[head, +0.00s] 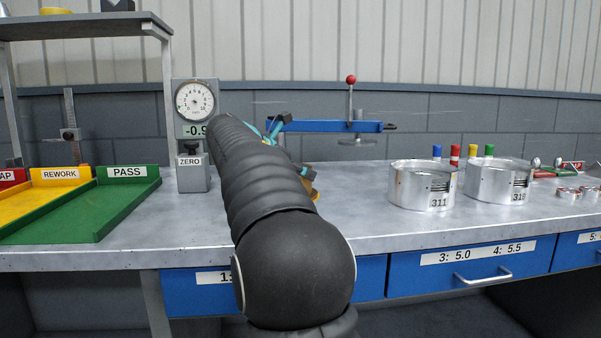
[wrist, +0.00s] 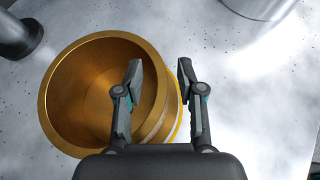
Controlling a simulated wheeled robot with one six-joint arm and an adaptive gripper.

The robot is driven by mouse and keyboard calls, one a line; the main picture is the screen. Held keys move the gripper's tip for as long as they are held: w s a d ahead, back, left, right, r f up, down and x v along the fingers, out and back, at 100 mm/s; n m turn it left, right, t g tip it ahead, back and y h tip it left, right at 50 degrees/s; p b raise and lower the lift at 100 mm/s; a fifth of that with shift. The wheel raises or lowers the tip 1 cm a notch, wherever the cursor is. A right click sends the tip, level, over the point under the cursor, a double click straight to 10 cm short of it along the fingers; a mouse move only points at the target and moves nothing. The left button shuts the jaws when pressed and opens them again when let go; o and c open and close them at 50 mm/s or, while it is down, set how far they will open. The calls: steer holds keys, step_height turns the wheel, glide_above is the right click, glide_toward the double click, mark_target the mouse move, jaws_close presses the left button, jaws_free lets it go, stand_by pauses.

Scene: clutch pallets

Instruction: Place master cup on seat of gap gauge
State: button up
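The gold cup (wrist: 85,75), which I take as the master cup, stands open side up on the bench in the wrist view, with a yellow band low on its right side. In the head view only a gold sliver (head: 314,191) shows behind my arm. My gripper (wrist: 160,68) is open above the cup's right wall. Its left finger overlaps the cup's inside and its right finger is outside; contact cannot be told. A dial gauge (head: 195,103) with a "ZERO" label stands left of my arm; I take it as the gap gauge. Its seat is not clear.
Green PASS (head: 100,205) and yellow REWORK (head: 60,178) trays lie left. A blue lever arm (head: 335,126) with a red knob stands behind. Metal drums 311 (head: 408,188) and 319 (head: 485,182) stand right. Bench front between my arm and drum 311 is clear.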

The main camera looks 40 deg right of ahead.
steer(key=shift+a, duration=0.1)
steer(key=v, duration=1.1)
steer(key=shift+a+r+p, duration=0.25)
steer(key=shift+a+p, duration=0.1)
steer(key=shift+p, duration=0.1)
steer(key=shift+a, duration=0.1)
